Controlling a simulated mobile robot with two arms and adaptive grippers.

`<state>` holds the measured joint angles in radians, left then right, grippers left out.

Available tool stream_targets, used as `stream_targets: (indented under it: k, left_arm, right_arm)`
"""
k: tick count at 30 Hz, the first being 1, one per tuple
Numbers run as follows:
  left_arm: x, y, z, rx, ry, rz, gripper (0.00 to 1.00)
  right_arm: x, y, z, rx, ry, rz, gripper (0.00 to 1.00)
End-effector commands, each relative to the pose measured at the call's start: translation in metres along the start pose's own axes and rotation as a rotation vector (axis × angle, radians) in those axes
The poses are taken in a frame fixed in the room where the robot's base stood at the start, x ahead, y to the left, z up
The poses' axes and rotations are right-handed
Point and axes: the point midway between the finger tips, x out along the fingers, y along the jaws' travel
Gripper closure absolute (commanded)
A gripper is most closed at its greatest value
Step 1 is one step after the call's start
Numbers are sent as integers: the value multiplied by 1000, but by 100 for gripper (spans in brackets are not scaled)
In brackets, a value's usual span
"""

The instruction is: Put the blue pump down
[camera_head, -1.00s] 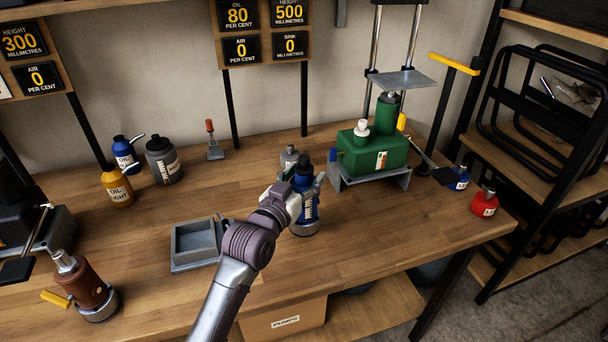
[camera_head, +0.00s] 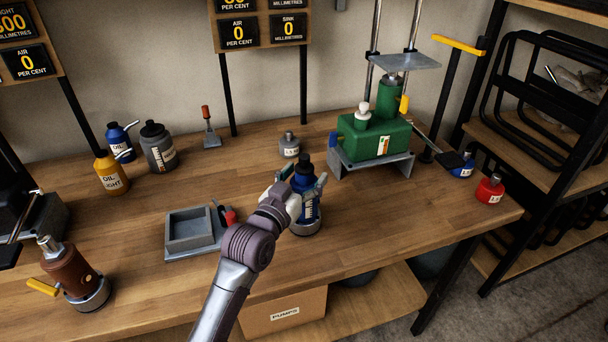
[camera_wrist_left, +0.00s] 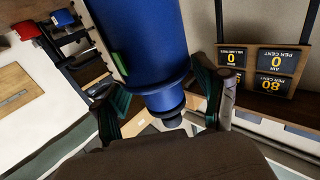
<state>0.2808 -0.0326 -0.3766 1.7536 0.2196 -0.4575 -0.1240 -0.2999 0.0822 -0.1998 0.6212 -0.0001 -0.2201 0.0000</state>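The blue pump (camera_head: 308,208), with a dark top and a pale round base, stands upright on the wooden bench (camera_head: 365,210), right of the grey tray. My left gripper (camera_head: 303,181) is around its upper part, one finger on each side. The fingers look spread, slightly apart from the pump. In the left wrist view the blue pump (camera_wrist_left: 150,35) fills the middle, between the fingers of the left gripper (camera_wrist_left: 160,85); contact there is hard to judge. My right gripper is not in view.
A grey tray (camera_head: 170,249) with a red-tipped tool lies to the left. A small grey bottle (camera_head: 289,146) stands behind the pump. A green machine (camera_head: 370,143) stands to the right, near a red bottle (camera_head: 489,188). A brown pump (camera_head: 70,272) is far left. Bench front is clear.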

Motion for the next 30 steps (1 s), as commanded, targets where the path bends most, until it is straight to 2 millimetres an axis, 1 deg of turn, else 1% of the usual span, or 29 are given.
stream_targets:
  k: [2, 6, 12, 14, 17, 24, 27, 30]
  left_arm:
    - [0, 0, 0, 0, 0, 0, 12]
    - [0, 0, 0, 0, 1, 0, 12]
    - [0, 0, -4, 0, 2, 0, 12]
    - [-4, 0, -2, 0, 0, 0, 12]
    - [-19, 0, -2, 0, 1, -1, 12]
    - [-71, 0, -1, 1, 0, 0, 12]
    - [-91, 0, -1, 1, 0, 0, 12]
    - [-105, 0, -2, 2, 0, 0, 12]
  right_arm:
    - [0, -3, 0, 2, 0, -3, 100]
    - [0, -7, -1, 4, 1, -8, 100]
    - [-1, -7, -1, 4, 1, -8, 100]
    - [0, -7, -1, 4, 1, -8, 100]
    - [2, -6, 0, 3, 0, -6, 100]
    - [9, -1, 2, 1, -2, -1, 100]
    - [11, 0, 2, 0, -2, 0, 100]
    - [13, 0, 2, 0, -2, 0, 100]
